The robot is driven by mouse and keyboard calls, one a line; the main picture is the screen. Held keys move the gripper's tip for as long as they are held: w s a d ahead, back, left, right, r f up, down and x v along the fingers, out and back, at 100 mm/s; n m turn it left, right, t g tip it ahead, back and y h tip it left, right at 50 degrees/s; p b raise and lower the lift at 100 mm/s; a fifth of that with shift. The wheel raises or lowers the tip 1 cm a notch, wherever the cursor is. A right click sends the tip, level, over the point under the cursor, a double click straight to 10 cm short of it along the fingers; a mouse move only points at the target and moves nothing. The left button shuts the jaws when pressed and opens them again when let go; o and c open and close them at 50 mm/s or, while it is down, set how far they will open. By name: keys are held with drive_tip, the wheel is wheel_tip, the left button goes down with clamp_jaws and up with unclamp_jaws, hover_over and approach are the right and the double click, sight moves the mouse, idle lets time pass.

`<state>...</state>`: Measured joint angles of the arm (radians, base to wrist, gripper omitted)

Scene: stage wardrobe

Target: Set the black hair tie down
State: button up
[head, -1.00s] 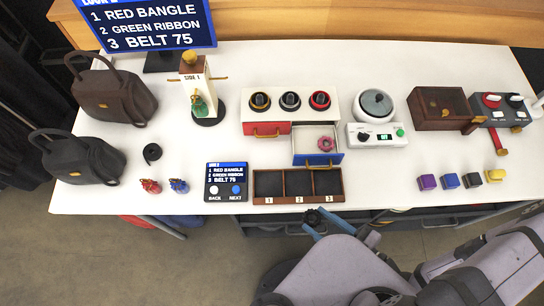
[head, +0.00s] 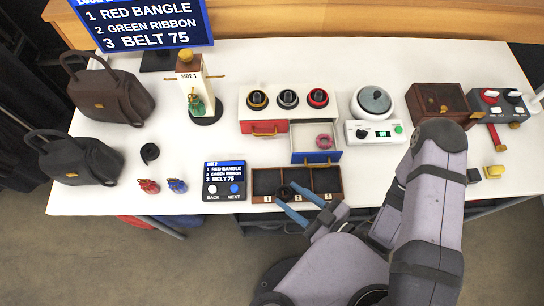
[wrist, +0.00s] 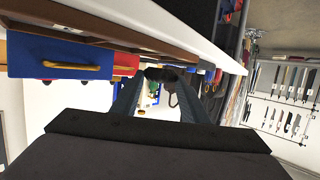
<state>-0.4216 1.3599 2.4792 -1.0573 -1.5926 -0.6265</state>
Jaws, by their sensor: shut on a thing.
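My gripper (head: 290,194) has blue fingers shut on the black hair tie (head: 285,192), a small dark ring at the fingertips. In the head view it is over the three-compartment tray (head: 319,199), near the divider between compartments 1 and 2. Its height above the tray is hard to tell. In the wrist view the hair tie (wrist: 161,75) shows as a dark band between the tips of my gripper (wrist: 160,80). The compartments look empty where they show.
An open blue-fronted drawer (head: 317,157) behind the tray holds a pink ring (head: 324,141). A button panel (head: 224,181) stands left of the tray. A scale (head: 374,133) and a brown box (head: 438,103) are behind right.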

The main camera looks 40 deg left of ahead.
hover_over(272, 188)
drive_tip(key=d, duration=0.2)
drive_tip(key=shift+a, duration=0.35)
drive_tip(key=shift+a+f+b, duration=0.35)
drive_tip(key=shift+f+b, duration=0.05)
drive_tip(key=shift+f, duration=0.15)
drive_tip(key=shift+a+f+b, duration=0.35)
drive_tip(key=shift+f, duration=0.2)
drive_tip(key=shift+f+b, duration=0.35)
drive_tip(key=shift+f, duration=0.05)
drive_tip(key=shift+f, duration=0.2)
drive_tip(key=o, duration=1)
